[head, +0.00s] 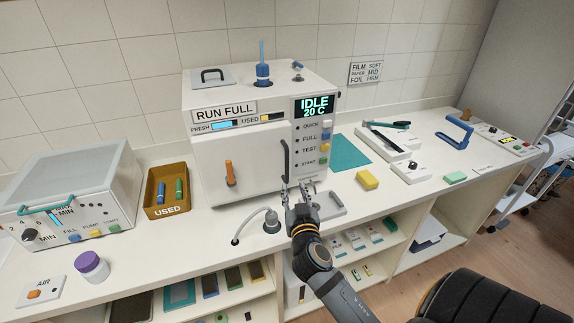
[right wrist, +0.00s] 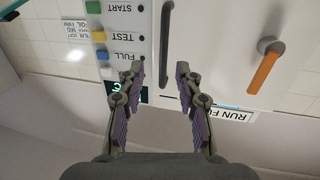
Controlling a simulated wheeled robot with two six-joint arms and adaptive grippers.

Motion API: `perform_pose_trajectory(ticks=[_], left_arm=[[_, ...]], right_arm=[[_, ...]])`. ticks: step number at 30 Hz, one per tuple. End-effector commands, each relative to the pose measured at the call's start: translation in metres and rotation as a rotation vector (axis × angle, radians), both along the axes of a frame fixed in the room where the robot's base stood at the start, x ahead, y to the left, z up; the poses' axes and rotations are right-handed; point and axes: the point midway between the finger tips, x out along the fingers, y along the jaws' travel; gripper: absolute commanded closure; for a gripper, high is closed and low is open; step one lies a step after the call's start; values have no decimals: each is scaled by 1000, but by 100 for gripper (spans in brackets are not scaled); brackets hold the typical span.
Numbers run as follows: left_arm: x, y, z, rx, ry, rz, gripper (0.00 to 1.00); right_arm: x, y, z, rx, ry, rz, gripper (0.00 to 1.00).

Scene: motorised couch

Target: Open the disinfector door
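The disinfector (head: 240,105) is a white box on the counter, its display reading IDLE 20 C. Its front door (head: 255,165) is closed, with a black vertical bar handle (head: 286,160) near its right edge and an orange lever (head: 230,174) pointing up at its left. In the right wrist view, turned upside down, the handle (right wrist: 166,45) appears between the finger directions, nearer the right finger, and the orange lever (right wrist: 264,70) is at right. My right gripper (head: 295,187) is open and empty near the handle's lower end; its open fingers (right wrist: 158,70) show no contact. My left gripper is out of view.
A button column (head: 325,144) stands right of the door. A brown USED bin (head: 166,192) is left of it. A drain or tap fitting (head: 271,222) and a metal tray (head: 329,206) lie on the counter before it. A yellow sponge (head: 367,180) is at right.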

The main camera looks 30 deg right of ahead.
Motion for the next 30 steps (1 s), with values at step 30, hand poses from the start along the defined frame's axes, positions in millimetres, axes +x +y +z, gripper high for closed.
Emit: perform_pose_trajectory(ticks=[30], left_arm=[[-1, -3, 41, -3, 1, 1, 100]], right_arm=[[99, -41, 11, -7, -45, 18, 65]])
